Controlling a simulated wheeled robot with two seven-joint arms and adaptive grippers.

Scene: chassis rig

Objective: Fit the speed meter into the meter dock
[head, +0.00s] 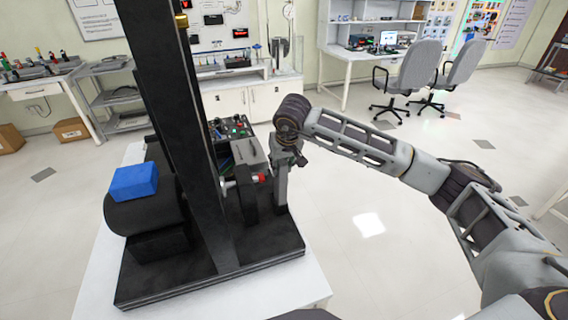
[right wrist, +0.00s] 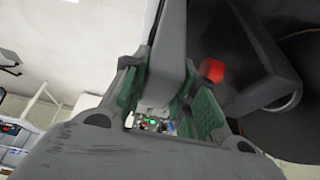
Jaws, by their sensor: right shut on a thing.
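My right gripper (head: 287,158) is at the right side of the black rig, beside its red-tipped rod. In the right wrist view, its green-padded fingers (right wrist: 168,98) are shut on a long grey piece, which I take to be the speed meter (right wrist: 172,45). In the head view a grey upright piece, probably the same meter (head: 280,187), reaches down from the gripper beside the rig's base. I cannot make out a meter dock for certain; the black frame and arm may hide it. My left gripper is not in view.
The black rig (head: 215,272) stands on a white table (head: 88,285), with a blue block (head: 134,182) on its dark cylinder. The red tip (head: 261,178) is close to my gripper and also shows in the right wrist view (right wrist: 211,70). Open floor lies to the right.

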